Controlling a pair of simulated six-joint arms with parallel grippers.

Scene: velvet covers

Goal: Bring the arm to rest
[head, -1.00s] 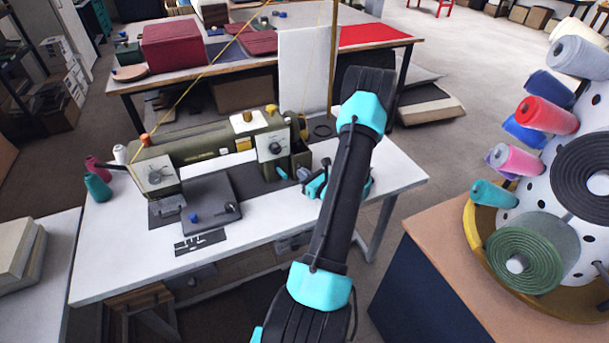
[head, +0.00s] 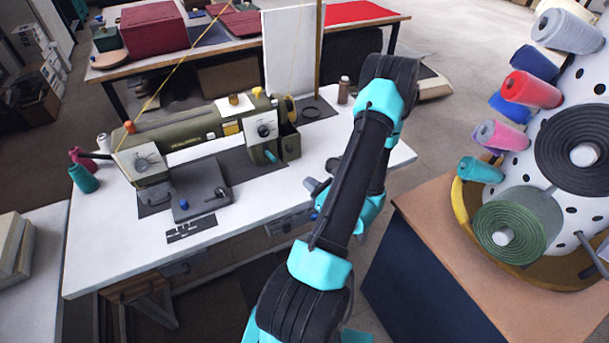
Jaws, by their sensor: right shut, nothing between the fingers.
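My right arm, black with cyan joints, rises from the bottom middle and bends at the elbow. Its gripper (head: 314,188) shows partly beside the forearm, over the right front part of the white sewing table (head: 250,215). The fingers look shut and empty; the rest of the gripper is hidden behind the arm. The green sewing machine (head: 200,130) stands to the left of the gripper, apart from it. My left gripper is not in view.
A white perforated drum of thread spools (head: 540,190) stands on a wooden-topped cabinet (head: 430,215) at right. A brown bottle (head: 343,90) stands at the table's back. A teal spool (head: 83,178) is at left. The table's front is mostly clear.

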